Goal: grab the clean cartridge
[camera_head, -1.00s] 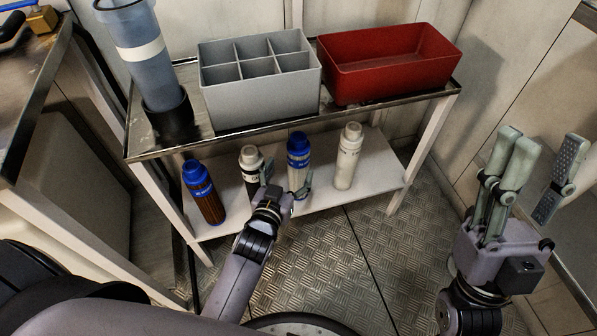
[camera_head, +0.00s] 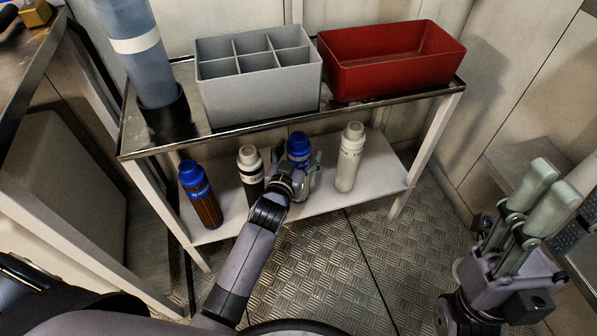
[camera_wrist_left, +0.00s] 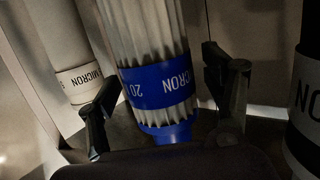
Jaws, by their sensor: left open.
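The clean cartridge (camera_head: 299,152), white and pleated with a blue cap and blue band, stands upright on the lower shelf. The brown cartridge (camera_head: 200,196) with the same blue cap stands at the shelf's left. My left gripper (camera_head: 296,172) is open at the clean cartridge, partly hiding it in the head view. In the left wrist view, the fingers of my left gripper (camera_wrist_left: 165,108) are on either side of the clean cartridge (camera_wrist_left: 158,80), near its blue band; contact cannot be told. My right gripper (camera_head: 545,195) is empty at the far right, its fingers apart.
A black cartridge (camera_head: 251,172) stands left of the clean one and a plain white cartridge (camera_head: 349,158) right of it, both close by. Above, the table (camera_head: 345,107) bears a grey divided box (camera_head: 262,100), a red bin (camera_head: 395,75) and a blue-grey housing (camera_head: 140,55).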

